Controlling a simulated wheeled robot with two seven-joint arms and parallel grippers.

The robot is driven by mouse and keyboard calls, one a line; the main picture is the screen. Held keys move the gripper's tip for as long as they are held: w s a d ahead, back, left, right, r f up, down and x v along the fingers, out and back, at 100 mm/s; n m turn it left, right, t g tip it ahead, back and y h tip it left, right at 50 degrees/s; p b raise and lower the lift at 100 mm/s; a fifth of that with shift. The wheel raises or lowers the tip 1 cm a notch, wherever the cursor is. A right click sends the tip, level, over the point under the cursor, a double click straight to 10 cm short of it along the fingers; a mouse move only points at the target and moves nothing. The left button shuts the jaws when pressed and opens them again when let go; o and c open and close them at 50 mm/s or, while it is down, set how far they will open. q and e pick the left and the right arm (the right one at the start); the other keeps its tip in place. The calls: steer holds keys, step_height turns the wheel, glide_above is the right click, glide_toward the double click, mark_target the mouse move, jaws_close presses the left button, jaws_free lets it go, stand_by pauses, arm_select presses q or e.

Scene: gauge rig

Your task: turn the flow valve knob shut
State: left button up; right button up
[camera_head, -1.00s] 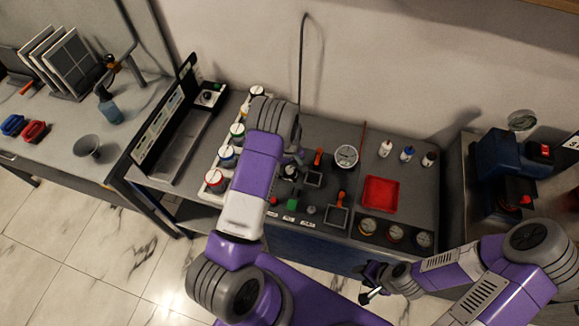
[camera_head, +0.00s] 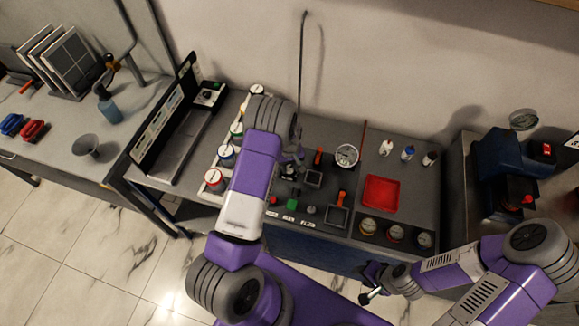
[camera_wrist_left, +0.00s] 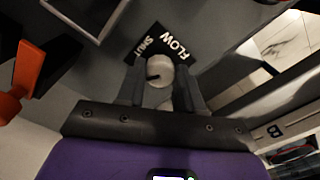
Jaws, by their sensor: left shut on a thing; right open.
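The flow valve knob (camera_wrist_left: 160,71) is a pale round knob with a short dark mark on its face, pointing roughly left in the left wrist view. A black plate (camera_wrist_left: 162,43) beside it carries the white words FLOW and SHUT. My left gripper (camera_wrist_left: 160,88) is shut on the knob, one dark finger on each side of it. In the head view my left gripper (camera_head: 291,166) is over the middle of the bench, and my arm and hand hide the knob. My right gripper (camera_head: 371,285) is open and empty in front of the bench.
Orange-handled levers (camera_head: 318,157) stand close to the right of my left gripper; one orange handle (camera_wrist_left: 25,68) shows in the wrist view. A pressure gauge (camera_head: 346,155), a red tray (camera_head: 381,194) and small bottles (camera_head: 408,153) are farther right. Several lidded jars (camera_head: 214,179) line the left.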

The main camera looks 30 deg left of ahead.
arm_select(q)
steer(key=m+b, duration=0.2)
steer(key=m, duration=0.1)
steer(key=shift+f, duration=0.1)
steer(key=m+b, duration=0.1)
steer(key=m, duration=0.2)
steer(key=m+b, duration=0.1)
steer(key=m, duration=0.2)
steer(key=shift+m+b, duration=0.6)
steer(key=shift+m, duration=0.8)
steer(key=o, duration=1)
steer(key=shift+o, duration=0.2)
